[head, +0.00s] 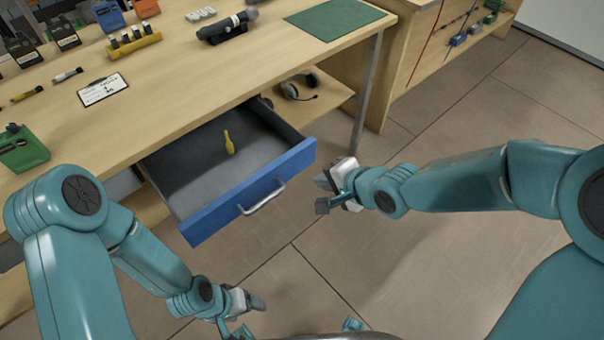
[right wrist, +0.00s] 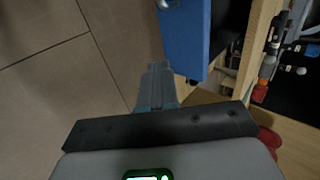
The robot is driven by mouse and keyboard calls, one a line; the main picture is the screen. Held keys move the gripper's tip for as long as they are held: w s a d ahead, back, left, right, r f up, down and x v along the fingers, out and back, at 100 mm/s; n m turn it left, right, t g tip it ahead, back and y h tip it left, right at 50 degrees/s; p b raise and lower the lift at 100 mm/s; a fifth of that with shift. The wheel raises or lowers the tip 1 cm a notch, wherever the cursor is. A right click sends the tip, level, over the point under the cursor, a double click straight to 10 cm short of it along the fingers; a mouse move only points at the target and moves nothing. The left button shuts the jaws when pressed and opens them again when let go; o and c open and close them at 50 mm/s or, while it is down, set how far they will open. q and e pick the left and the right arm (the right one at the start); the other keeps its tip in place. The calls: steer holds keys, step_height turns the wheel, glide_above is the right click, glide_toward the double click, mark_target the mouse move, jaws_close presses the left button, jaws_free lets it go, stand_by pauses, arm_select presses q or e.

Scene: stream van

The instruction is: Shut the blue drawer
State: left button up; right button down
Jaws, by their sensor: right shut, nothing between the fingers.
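The blue drawer (head: 250,192) hangs open under the wooden table. Its blue front has a silver bar handle (head: 263,198), and a yellow object (head: 229,143) lies inside on the grey floor. My right gripper (head: 324,193) is shut and empty, just right of the drawer front's right end, apart from the handle. In the right wrist view the blue drawer front (right wrist: 185,40) is just beyond the fingertips (right wrist: 157,68); whether they touch it I cannot tell. My left gripper (head: 255,303) is low in front of the drawer, near the bottom edge; its jaws are too small to judge.
The table top (head: 180,90) carries a green mat (head: 335,18), a microphone (head: 228,26), a white card (head: 103,90) and a green box (head: 20,148). A headset (head: 296,88) lies on the shelf below. A metal table leg (head: 367,95) stands right of the drawer. The tiled floor in front is clear.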

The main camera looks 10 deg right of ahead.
mark_target(294, 168)
steer(key=w+a+f, duration=0.1)
steer(key=w+a+f+b, duration=0.1)
steer(key=w, duration=0.1)
steer(key=w+a+f+b, duration=0.1)
steer(key=w, duration=0.1)
steer(key=shift+a+f, duration=0.1)
steer(key=shift+a, duration=0.3)
steer(key=shift+w+a, duration=0.25)
steer(key=shift+w, duration=0.25)
